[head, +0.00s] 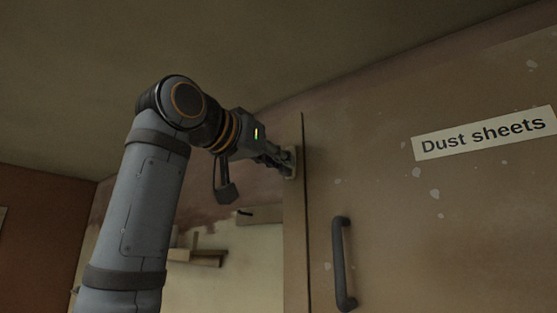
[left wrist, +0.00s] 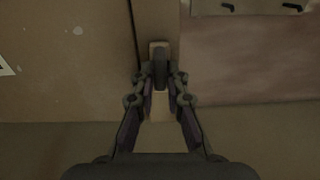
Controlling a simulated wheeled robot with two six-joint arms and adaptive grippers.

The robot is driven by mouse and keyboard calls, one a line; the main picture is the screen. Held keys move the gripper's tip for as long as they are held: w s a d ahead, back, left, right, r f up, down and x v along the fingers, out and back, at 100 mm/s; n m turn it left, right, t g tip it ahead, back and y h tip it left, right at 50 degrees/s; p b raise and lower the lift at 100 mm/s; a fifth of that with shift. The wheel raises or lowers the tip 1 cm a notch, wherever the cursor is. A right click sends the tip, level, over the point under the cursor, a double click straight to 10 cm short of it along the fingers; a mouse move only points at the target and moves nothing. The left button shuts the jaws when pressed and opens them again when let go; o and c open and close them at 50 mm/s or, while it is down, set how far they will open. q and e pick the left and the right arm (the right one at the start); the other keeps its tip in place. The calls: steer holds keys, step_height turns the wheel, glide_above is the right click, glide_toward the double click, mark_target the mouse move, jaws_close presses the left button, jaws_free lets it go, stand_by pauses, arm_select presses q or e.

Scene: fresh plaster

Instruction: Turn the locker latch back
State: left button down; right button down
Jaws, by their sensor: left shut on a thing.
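The locker latch (head: 291,157) is a small fitting with a pale plate on the narrow upright left of the locker door (head: 390,200). In the left wrist view the latch (left wrist: 161,62) shows as a dark upright piece on the pale plate. My left gripper (head: 281,163) reaches it from the left. In the left wrist view its two fingers (left wrist: 161,80) stand on either side of the dark piece and are shut on it. The fingers hide part of the latch in the head view. My right gripper is in neither view.
The door bears a "Dust sheets" label (head: 483,134) and a dark vertical bar handle (head: 342,262) below and right of the latch. Wooden pieces (head: 197,257) show on the wall behind my left arm. The space left of my arm looks open.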

arm_select(q)
steer(key=m, duration=0.9)
steer(key=d+f+m+b, duration=0.1)
steer(key=m, duration=0.3)
steer(key=shift+s+d+f+m, duration=0.1)
steer(key=shift+s+m, duration=0.2)
steer(key=shift+s, duration=0.1)
steer(key=shift+f+m, duration=0.15)
steer(key=shift+m, duration=0.8)
steer(key=shift+f+m, duration=0.1)
steer(key=shift+m, duration=0.85)
steer(key=c, duration=1.4)
jaws_free()
steer(key=shift+o, duration=0.2)
